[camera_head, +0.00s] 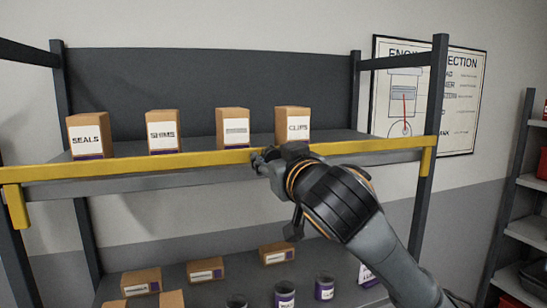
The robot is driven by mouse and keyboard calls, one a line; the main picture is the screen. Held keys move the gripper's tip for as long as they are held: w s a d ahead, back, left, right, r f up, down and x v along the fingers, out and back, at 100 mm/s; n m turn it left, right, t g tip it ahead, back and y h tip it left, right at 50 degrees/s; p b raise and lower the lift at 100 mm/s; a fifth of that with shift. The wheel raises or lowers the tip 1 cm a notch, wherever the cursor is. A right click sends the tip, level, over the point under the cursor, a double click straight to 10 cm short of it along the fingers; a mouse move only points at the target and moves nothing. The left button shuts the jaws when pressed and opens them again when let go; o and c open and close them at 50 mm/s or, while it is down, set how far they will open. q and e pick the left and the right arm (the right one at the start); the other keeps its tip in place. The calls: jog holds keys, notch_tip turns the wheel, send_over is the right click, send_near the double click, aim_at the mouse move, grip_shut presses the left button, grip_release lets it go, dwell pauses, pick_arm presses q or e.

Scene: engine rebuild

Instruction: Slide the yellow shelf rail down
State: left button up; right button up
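The yellow shelf rail (150,165) runs across the front of the upper shelf, between the two front posts. Its yellow end brackets hang down at the left post and at the right post. My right gripper (263,160) is at the rail, a little right of its middle, and its fingers overlap the rail in the picture. The hand and wrist hide part of the rail, and I cannot tell whether the fingers are closed around it or only beside it. My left gripper is not in view.
Several cardboard boxes, including one marked SEALS (88,135) and one marked CLIPS (292,125), stand on the upper shelf behind the rail. The lower shelf (200,292) holds small boxes and dark jars. A poster (462,100) hangs behind, right; another rack (520,195) stands at right.

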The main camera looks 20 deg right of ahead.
grip_shut()
notch_tip(320, 180, down, 7)
jog(key=b, duration=0.5)
jog(key=shift+r, duration=0.2)
jog(key=o, duration=0.6)
grip_release()
